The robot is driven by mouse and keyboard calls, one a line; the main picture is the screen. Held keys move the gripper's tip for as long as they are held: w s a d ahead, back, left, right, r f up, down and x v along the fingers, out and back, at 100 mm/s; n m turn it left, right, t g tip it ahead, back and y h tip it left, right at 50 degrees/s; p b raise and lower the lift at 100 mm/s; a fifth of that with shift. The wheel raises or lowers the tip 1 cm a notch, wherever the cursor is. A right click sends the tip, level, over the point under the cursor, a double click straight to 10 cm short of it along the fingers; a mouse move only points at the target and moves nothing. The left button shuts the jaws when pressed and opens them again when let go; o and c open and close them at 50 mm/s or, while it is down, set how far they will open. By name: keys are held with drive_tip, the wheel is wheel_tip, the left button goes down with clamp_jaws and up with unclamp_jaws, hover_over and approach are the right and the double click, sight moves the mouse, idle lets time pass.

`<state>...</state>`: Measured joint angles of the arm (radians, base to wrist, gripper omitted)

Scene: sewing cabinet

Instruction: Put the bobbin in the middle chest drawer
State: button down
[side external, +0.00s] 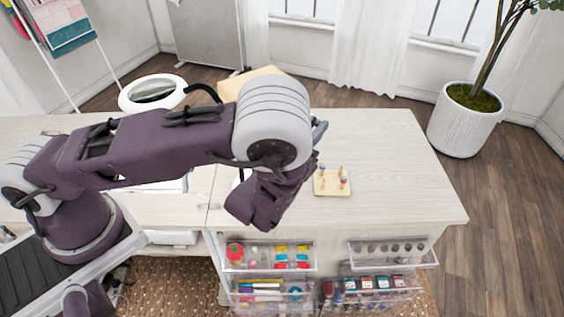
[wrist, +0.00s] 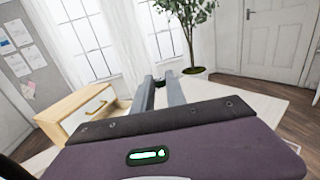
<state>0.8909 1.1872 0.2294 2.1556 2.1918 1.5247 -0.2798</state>
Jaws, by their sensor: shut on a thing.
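My gripper (wrist: 160,82) shows in the wrist view, its two grey fingers pointing away over the table. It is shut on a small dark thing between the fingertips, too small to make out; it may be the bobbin. In the side view the fingers are mostly hidden behind my arm. A light wooden chest (wrist: 78,112) with a brass-coloured handle stands left of the fingers in the wrist view, apart from them. Its top (side external: 252,77) shows behind my arm in the side view. Which of its drawers is the middle one cannot be made out.
A wooden peg board (side external: 325,189) with small spools lies on the pale table (side external: 405,185). Clear trays (side external: 268,268) of sewing supplies jut from the cabinet front. A round white-rimmed thing (side external: 130,98) stands at the back left. The table's right part is mostly free.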

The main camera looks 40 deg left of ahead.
drive_tip(key=s+a+r+n+y, duration=0.1)
drive_tip(key=s+a+r, duration=0.15)
drive_tip(key=r, duration=0.25)
drive_tip(key=s+a+r+y, duration=0.1)
drive_tip(key=s+a+r, duration=0.15)
drive_tip(key=r, duration=0.25)
drive_tip(key=w+a+f+n+g+y, duration=0.6)
drive_tip(key=a+n+g+y, duration=0.2)
drive_tip(key=a+y, duration=0.25)
drive_tip(key=w+a+f+n+g, duration=0.1)
drive_tip(key=w+a+f, duration=0.1)
drive_tip(key=w+f, duration=0.5)
drive_tip(key=shift+w+a+f+g, duration=0.3)
drive_tip(key=shift+a+f, duration=0.05)
drive_tip(key=shift+f, duration=1.4)
drive_tip(key=c, duration=1.3)
unclamp_jaws()
drive_tip(key=v, duration=0.7)
